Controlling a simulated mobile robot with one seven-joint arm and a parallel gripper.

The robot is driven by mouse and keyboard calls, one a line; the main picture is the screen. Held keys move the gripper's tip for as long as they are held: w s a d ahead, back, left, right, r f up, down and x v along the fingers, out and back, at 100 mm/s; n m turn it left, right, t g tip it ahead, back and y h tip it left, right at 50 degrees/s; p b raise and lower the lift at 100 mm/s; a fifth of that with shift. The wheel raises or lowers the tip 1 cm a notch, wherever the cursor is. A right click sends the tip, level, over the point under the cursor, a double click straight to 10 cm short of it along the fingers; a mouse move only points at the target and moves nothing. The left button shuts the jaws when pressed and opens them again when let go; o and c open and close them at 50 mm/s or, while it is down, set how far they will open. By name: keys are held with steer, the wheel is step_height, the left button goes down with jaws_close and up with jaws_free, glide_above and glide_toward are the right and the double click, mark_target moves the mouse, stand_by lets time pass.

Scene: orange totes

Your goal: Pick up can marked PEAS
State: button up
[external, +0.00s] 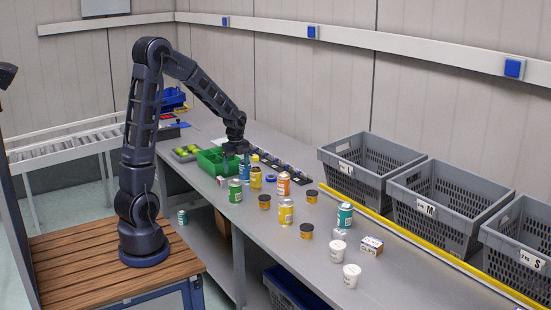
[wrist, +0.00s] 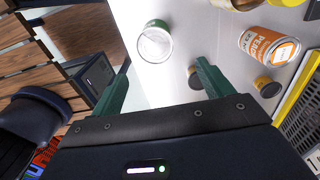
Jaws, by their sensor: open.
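My gripper (external: 236,160) points down over the bench near the green bin, fingers apart and empty. In the wrist view its two green fingers (wrist: 164,66) frame clear space. A can with a green label (external: 235,191) stands upright on the bench just below and in front of the gripper. In the wrist view a green-sided can (wrist: 154,44) shows its pale top just beyond the fingertips, roughly centred between them and apart from both. I cannot read the word PEAS on any can; the green can's label is too small or turned away.
An orange can (wrist: 266,45) with lettering like PEACH lies right of the fingers in the wrist view. A yellow can (external: 286,211), dark jars (external: 264,202) and white cups (external: 352,276) stand nearby. The green bin (external: 210,161) is close behind. Grey crates (external: 369,158) line the far side.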

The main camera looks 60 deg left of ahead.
mark_target(238, 180)
step_height(238, 180, down, 6)
steer(key=shift+a, duration=0.15)
steer(key=shift+s+a+f, duration=0.1)
steer(key=shift+a+f, duration=0.05)
steer(key=shift+f, duration=0.7)
steer(key=shift+s+a+f, duration=0.1)
steer(key=shift+a+f, duration=0.05)
steer(key=shift+f, duration=0.7)
steer(key=shift+s+a+f, duration=0.1)
steer(key=shift+a+f, duration=0.05)
steer(key=shift+f, duration=0.7)
steer(key=c, duration=1.3)
